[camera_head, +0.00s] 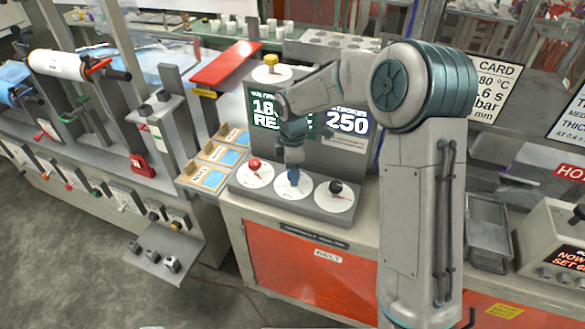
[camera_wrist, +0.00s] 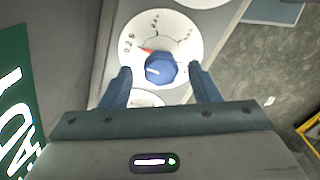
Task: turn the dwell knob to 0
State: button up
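A sloped grey panel carries three round white dials with a red knob (camera_head: 255,164), a blue knob (camera_head: 293,176) and a black knob (camera_head: 335,187). I cannot read which one is labelled dwell. My gripper (camera_head: 292,168) points down at the middle, blue knob. In the wrist view the blue faceted knob (camera_wrist: 160,69) lies between the two open fingers (camera_wrist: 159,82), with a gap visible on each side. Its white dial (camera_wrist: 185,32) has small markings, and a red pointer shows at the knob's upper left, toward a marking on the left.
A display (camera_head: 347,122) reading 250 stands behind the dials, partly hidden by my arm. A yellow knob (camera_head: 271,60) tops the display housing. Coloured cards (camera_head: 213,155) lie left of the panel. A red-orange cabinet front (camera_head: 300,275) is below.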

notch_tip(320, 180, up, 14)
jog(key=b, duration=0.1)
dwell(0.5)
jog(key=shift+f, duration=0.1)
jog(key=s+d+m+t, duration=0.1)
jog(key=s+d+m, duration=0.4)
jog(key=s, duration=0.3)
jog(key=s+d+m+t, duration=0.1)
jog(key=s+d+m, duration=0.4)
jog(key=s+m, duration=0.3)
jog(key=s+d+m+t, duration=0.1)
jog(key=s+d+m, duration=0.4)
jog(key=s, duration=0.5)
jog(key=shift+s+d+f+m, duration=0.15)
jog(key=shift+d+f+m, duration=0.3)
jog(key=shift+m, duration=0.25)
